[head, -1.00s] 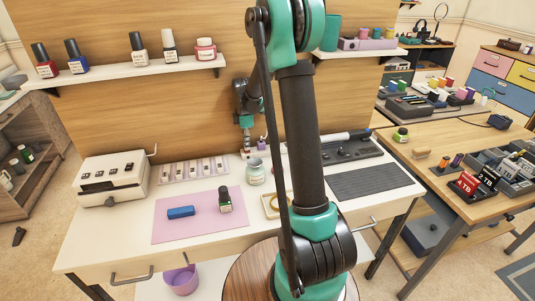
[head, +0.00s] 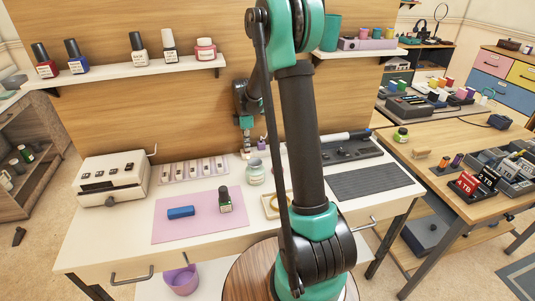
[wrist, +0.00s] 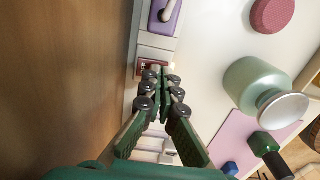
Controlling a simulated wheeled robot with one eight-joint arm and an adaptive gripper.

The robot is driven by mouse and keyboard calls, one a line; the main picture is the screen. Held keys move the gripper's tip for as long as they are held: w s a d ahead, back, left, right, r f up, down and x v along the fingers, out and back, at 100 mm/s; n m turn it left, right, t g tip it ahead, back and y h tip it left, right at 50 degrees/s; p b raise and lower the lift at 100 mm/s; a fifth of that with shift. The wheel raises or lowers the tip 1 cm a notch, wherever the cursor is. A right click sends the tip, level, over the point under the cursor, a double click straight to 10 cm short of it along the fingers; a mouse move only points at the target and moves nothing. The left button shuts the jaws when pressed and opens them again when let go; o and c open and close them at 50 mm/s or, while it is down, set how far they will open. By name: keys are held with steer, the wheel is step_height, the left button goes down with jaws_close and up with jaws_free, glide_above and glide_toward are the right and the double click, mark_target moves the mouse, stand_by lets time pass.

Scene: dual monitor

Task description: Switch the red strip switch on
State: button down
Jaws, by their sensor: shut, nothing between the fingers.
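The red strip switch (wrist: 147,66) shows in the wrist view as a small dark red block with a pale lever, set in the white strip along the wooden back panel. My gripper (wrist: 162,72) is shut and empty, with its fingertips right at the red switch and partly covering it. Whether they touch the lever, and which way it is tipped, I cannot tell. A purple switch (wrist: 166,17) sits just beyond it on the strip. In the head view my gripper (head: 246,149) is low over the back of the white desk, and the red switch is too small to make out.
The wooden back panel (wrist: 60,80) is close on the left.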

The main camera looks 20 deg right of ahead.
steer(key=shift+r, duration=3.2)
steer(key=s+d+m, duration=0.1)
steer(key=s+m, duration=0.2)
steer(key=s, duration=0.2)
steer(key=s+m+t, duration=0.1)
steer(key=s+m, duration=0.1)
steer(key=s, duration=0.3)
steer(key=s+d+m+t, duration=0.1)
steer(key=s+m, duration=0.2)
steer(key=s, duration=0.2)
steer(key=shift+d+r+m, duration=0.3)
steer(key=s+f+m, duration=0.1)
steer(key=s+m, duration=0.2)
steer(key=s, duration=0.2)
steer(key=s+d+f+m+t, duration=0.1)
steer(key=s+f+m, duration=0.1)
steer(key=s, duration=0.3)
steer(key=s+f+m+t, duration=0.1)
steer(key=s+f+m, duration=0.1)
steer(key=s+m, duration=0.2)
steer(key=shift+s+d+f, duration=0.15)
steer(key=shift+s+d, duration=0.1)
steer(key=shift+s, duration=0.5)
